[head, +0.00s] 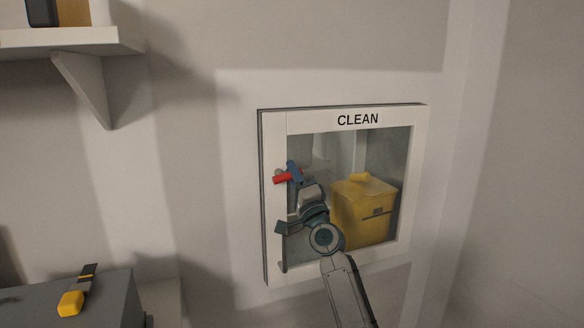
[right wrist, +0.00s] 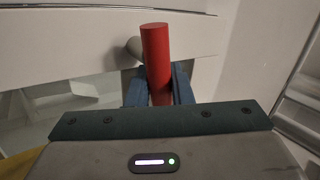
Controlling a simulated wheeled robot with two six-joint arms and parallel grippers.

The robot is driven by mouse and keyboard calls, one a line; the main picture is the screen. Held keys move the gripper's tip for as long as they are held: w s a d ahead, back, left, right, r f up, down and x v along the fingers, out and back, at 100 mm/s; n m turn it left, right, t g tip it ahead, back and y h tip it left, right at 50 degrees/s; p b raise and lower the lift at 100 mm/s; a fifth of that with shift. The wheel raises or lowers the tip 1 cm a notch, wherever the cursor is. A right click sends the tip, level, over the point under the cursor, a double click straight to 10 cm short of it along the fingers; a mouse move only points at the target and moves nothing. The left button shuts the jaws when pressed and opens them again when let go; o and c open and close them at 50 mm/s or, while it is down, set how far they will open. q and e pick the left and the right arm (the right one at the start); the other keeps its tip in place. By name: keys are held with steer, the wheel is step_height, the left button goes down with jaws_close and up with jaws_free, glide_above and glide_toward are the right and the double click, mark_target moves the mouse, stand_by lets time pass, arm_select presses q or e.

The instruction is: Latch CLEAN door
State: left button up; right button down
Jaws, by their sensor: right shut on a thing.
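The CLEAN door (head: 357,119) is a white frame with a clear pane, set in the wall in the head view. It looks flush in its frame; I cannot tell whether it is latched. A red handle (head: 283,179) sticks out at its left side. The handle also shows as a red cylinder (right wrist: 157,60) in the right wrist view, with a pale round post behind it. My right gripper (head: 294,172) is shut on the red handle, its blue fingers on either side of it. My left gripper is not in view.
A yellow container (head: 365,210) stands behind the pane. A white shelf (head: 70,42) is on the wall at upper left. A grey box (head: 105,300) with a yellow and black tool (head: 72,302) on it is at lower left.

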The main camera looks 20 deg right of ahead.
steer(key=m+h+p, duration=0.1)
steer(key=m+h, duration=0.1)
steer(key=m, duration=0.1)
steer(key=shift+f+t, duration=0.15)
steer(key=shift+t, duration=0.15)
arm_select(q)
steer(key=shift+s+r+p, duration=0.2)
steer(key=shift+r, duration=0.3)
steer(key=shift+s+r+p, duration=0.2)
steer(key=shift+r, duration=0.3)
arm_select(e)
steer(key=shift+f+m+h, duration=0.1)
steer(key=shift+m+h, duration=0.3)
steer(key=shift+h, duration=0.1)
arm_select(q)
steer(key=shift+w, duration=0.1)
arm_select(e)
steer(key=shift+f+m, duration=0.1)
steer(key=shift+m, duration=0.2)
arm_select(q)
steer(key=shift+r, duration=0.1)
arm_select(e)
steer(key=c, duration=1.6)
jaws_free()
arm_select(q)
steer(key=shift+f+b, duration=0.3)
arm_select(e)
steer(key=v, duration=1)
steer(key=shift+s+f, duration=0.25)
steer(key=shift+s, duration=0.05)
